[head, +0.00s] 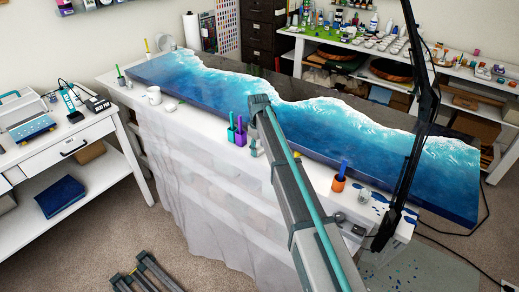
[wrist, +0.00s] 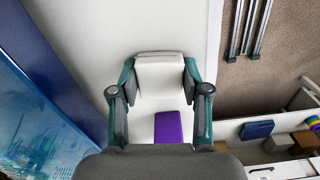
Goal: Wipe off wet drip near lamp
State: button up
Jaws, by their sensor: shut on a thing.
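My gripper (wrist: 160,78) shows in the wrist view, its two green fingers closed on a white block-like pad (wrist: 160,72), which looks like a wipe. The pad is held over the white tabletop strip beside the blue slab. In the head view my arm reaches over the table's front edge at the middle; the pad cannot be made out there. The black lamp (head: 413,125) stands at the table's right end, well right of my gripper. Blue drips (head: 408,213) lie on the white tabletop near the lamp's foot. Which of them is wet cannot be told.
The blue resin slab (head: 215,88) runs along the table. An orange cup (head: 338,184) with a blue stick stands between my gripper and the lamp. A white mug (head: 154,95) stands left.

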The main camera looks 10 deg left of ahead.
jog(key=shift+a, duration=0.15)
dwell(0.3)
jog(key=shift+s+d, duration=0.25)
jog(key=shift+d, duration=0.25)
jog(key=shift+s+d, duration=0.25)
jog(key=shift+d, duration=0.2)
jog(key=shift+s+d+f, duration=0.15)
jog(key=shift+s+d, duration=0.4)
jog(key=shift+d, duration=0.3)
jog(key=shift+p, duration=0.3)
